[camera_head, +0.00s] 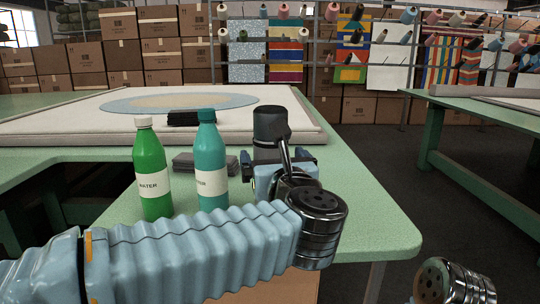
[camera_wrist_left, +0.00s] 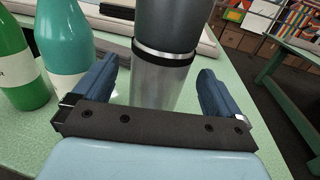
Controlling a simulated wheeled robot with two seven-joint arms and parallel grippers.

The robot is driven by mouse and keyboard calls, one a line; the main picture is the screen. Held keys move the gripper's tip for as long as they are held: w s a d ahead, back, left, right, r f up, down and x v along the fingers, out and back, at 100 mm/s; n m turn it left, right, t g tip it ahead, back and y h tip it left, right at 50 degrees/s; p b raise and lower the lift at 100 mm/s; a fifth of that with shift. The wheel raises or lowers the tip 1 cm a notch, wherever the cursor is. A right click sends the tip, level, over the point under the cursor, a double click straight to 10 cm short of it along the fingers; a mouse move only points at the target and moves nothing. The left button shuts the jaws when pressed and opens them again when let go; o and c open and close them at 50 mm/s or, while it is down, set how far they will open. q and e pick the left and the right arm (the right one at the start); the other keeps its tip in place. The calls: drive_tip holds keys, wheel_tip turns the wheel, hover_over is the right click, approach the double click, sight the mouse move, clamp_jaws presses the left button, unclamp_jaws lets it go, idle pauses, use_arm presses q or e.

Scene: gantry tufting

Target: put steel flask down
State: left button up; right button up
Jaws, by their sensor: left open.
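The steel flask has a dark grey upper part and a brushed steel body. It shows in the head view (camera_head: 270,123) near the right end of the green table, and large in the left wrist view (camera_wrist_left: 163,78). It looks upright, and its base is hidden by my gripper. My left gripper (camera_head: 277,160) is open, with its blue fingers on either side of the steel body in the left wrist view (camera_wrist_left: 156,80). My right gripper is not in view.
A green bottle (camera_head: 151,170) and a teal bottle (camera_head: 210,165) stand left of the flask. Dark flat stacks (camera_head: 196,118) lie behind them, near a pale padded frame (camera_head: 60,127). The green tabletop (camera_head: 375,225) is clear to the right, up to its edge.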

use_arm(q)
drive_tip(key=s+d, duration=0.1)
drive_tip(key=s, duration=0.6)
drive_tip(key=shift+s+d+b, duration=0.15)
drive_tip(key=shift+s+b, duration=0.15)
drive_tip(key=shift+b, duration=0.1)
